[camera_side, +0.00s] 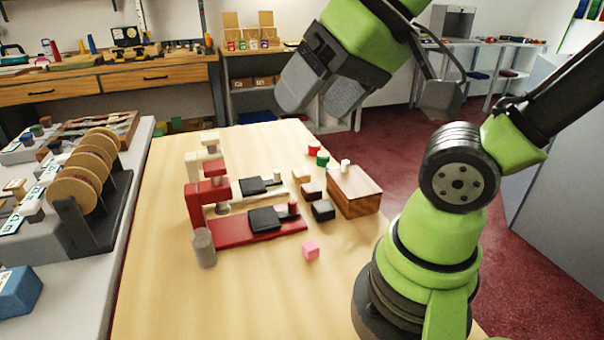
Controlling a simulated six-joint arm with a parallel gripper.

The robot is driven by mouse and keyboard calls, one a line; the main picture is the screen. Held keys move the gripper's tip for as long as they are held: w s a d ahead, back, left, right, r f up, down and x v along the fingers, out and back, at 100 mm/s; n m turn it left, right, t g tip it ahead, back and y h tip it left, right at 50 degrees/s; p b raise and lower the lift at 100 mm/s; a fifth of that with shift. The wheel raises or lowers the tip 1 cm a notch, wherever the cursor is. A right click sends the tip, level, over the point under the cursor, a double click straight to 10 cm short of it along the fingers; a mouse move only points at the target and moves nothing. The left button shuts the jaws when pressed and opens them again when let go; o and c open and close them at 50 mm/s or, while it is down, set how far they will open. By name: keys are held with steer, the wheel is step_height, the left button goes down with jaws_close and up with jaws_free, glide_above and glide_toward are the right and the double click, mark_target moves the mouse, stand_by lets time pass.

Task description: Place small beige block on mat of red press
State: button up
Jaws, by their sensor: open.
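The red press (207,195) stands on the wooden table with its red base running to the right. A flat black mat (264,219) lies on that base, with no beige block on it. A small beige block (301,175) sits on the table to the right of the presses, at the back of a row with a brown and a black block. My gripper (318,102) is open and empty, high above the far end of the table, well apart from the block and the press.
A cream press (204,160) with its own black mat (253,185) stands just behind the red one. A wooden box (354,190), brown block (312,190), black block (323,210), pink cube (310,250) and grey cylinder (203,247) stand nearby. The table's front is clear.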

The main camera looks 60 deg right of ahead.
steer(key=w+d+f+m+g+h, duration=0.1)
steer(key=w+d+f+m+h, duration=0.15)
steer(key=w+d, duration=0.45)
steer(key=m+g+h, duration=0.2)
steer(key=g, duration=0.1)
glide_above(302, 172)
steer(key=s+a, duration=0.2)
steer(key=shift+w+a+f, duration=0.1)
steer(key=shift+f, duration=11.65)
steer(key=shift+d+x, duration=0.15)
steer(key=shift+x, duration=1.15)
steer(key=shift+d+x, duration=0.15)
steer(key=shift+x, duration=1.15)
steer(key=shift+w+r, duration=0.15)
steer(key=shift+r, duration=0.05)
